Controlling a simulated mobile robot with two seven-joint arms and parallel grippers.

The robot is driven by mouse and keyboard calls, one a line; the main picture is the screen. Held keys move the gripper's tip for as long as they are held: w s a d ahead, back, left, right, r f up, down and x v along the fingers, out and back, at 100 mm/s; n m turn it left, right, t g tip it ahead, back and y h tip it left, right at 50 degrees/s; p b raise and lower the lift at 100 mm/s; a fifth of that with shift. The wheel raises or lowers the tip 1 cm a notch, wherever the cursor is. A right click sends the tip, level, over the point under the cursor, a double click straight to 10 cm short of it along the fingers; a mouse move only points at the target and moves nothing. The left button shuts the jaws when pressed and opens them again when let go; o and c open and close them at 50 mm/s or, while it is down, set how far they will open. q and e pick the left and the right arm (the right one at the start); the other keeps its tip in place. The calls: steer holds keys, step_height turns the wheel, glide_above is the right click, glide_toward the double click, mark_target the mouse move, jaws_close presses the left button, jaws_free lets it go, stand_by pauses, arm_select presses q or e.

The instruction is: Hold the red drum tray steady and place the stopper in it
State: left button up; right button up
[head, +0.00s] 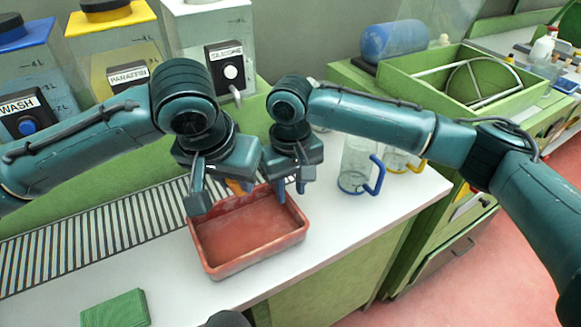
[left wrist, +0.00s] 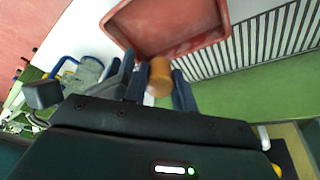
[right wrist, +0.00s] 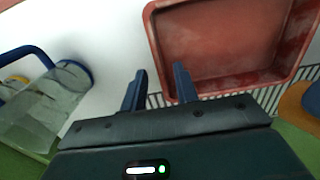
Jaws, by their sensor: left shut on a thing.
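The red drum tray (head: 222,268) stands upright on the white bench top near its front edge. My left gripper (left wrist: 158,82) is shut on an orange-brown cork stopper (left wrist: 160,76), held above the tray's back side. In the head view the stopper (head: 235,187) is mostly hidden behind the gripper. My right gripper (head: 290,188) is open, its fingers at the tray's back right corner. In the right wrist view the tray (right wrist: 225,80) has its near corner between or just beyond the fingertips; I cannot tell whether they touch it. The tray looks empty.
A glass mug with a blue handle (head: 358,165) stands right of the tray, another with a yellow handle behind it. A striped grille (head: 100,228) lies left. A green pad (head: 115,308) lies at front left. Labelled containers (head: 120,55) line the back.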

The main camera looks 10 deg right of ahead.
mark_target(291, 204)
steer(key=shift+f, duration=2.6)
steer(key=shift+c, duration=0.3)
jaws_close()
